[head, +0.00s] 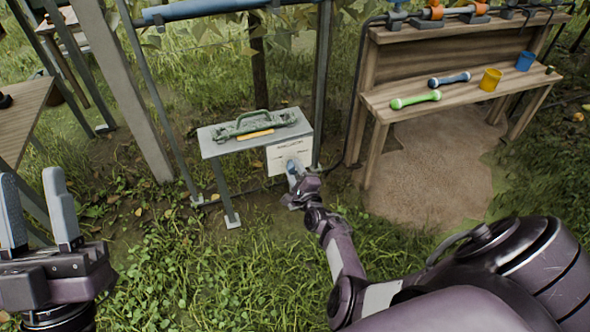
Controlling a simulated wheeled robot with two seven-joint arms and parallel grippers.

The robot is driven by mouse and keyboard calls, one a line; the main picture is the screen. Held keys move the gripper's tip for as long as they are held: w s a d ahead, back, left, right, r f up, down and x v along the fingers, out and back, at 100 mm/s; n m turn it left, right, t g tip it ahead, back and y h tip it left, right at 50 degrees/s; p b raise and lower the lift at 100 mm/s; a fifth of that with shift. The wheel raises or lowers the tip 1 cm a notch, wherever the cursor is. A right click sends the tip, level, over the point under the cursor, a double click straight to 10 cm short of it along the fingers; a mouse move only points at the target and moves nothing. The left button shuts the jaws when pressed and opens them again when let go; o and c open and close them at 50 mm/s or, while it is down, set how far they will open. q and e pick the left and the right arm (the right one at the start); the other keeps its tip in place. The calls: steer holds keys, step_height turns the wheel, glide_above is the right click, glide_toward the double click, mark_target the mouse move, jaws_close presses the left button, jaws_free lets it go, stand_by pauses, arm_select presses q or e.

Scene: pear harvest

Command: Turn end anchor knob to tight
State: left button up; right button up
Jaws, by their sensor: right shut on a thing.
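A small grey metal stand (213,147) stands mid-picture, with a white panel (280,157) on its right front. My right arm reaches up from the lower right, and my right gripper (294,180) is at the lower part of that panel. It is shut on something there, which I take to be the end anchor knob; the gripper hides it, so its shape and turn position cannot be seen. My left gripper (38,215) is at the lower left, its two grey fingers upright and apart, with nothing between them.
A green tool or tray (251,127) with a yellow-handled item lies on the stand. Posts flank the stand. A wooden bench (385,103) at right holds green (415,100) and blue dumbbell-shaped pieces, a yellow cup (490,79) and a blue cup (525,61). Grass is open in front.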

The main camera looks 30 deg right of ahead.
mark_target(294, 170)
steer(key=m, duration=0.3)
steer(key=shift+m+p, duration=0.3)
steer(key=shift+p, duration=0.05)
arm_select(q)
steer(key=w+d+f+g+y, duration=0.1)
steer(key=w+f+g+y, duration=0.1)
steer(key=f, duration=0.5)
steer(key=shift+w+d+g, duration=0.4)
steer(key=shift+w+g, duration=0.4)
steer(key=shift+g, duration=0.1)
arm_select(e)
steer(key=shift+m, duration=0.5)
steer(key=o, duration=1)
arm_select(q)
steer(key=shift+f, duration=0.15)
arm_select(e)
steer(key=shift+s, duration=0.1)
